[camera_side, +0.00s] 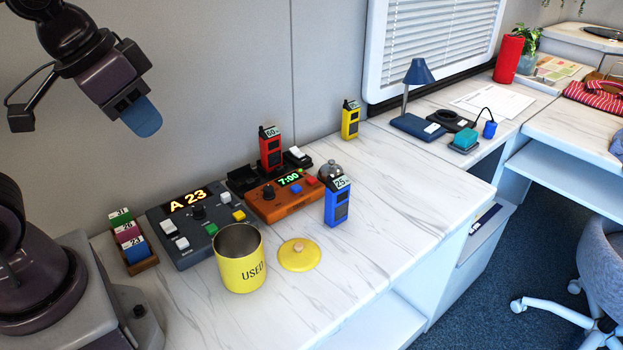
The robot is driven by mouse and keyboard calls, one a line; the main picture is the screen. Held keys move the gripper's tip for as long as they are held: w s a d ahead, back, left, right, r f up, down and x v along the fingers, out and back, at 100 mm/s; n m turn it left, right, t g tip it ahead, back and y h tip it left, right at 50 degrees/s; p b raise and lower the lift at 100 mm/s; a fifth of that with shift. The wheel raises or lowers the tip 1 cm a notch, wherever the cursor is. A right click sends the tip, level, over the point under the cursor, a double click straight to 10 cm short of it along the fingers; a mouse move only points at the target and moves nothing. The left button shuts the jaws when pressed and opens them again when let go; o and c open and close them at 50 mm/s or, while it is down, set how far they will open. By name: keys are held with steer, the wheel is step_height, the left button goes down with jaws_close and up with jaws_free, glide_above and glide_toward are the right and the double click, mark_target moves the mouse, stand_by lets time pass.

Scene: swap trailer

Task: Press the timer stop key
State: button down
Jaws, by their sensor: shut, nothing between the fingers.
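The timer is an orange box (277,211) in the middle of the counter, with a green display (289,179) reading 7:00. It has a dark knob, a blue key (296,189) and a red key (312,181) on its top. Any lettering on these keys is too small to read, so I cannot tell from a label which one is stop. My gripper (144,118) is shut and empty, with blue fingertips. It hangs high at the upper left, well above the counter and apart from the timer.
A grey console (189,257) showing A 23 stands left of the timer. A yellow USED canister (240,275) stands open in front, its lid (299,255) beside it. A blue handset (337,207) stands close right of the timer; a red one (270,150) stands behind.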

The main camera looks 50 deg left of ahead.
steer(key=w+a+f+m+g, duration=0.1)
steer(key=w+a+f, duration=0.1)
steer(key=w+f, duration=0.35)
steer(key=w+a+f+g, duration=0.1)
steer(key=w+a+f, duration=0.15)
steer(key=w, duration=0.55)
steer(key=m+t+y, duration=0.1)
steer(key=m+t, duration=0.5)
steer(key=m, duration=0.1)
glide_above(313, 181)
step_height(313, 181, down, 10)
steer(key=shift+w+a, duration=0.1)
steer(key=shift+f, duration=0.15)
steer(key=shift+f, duration=4.35)
steer(key=shift+f, duration=0.4)
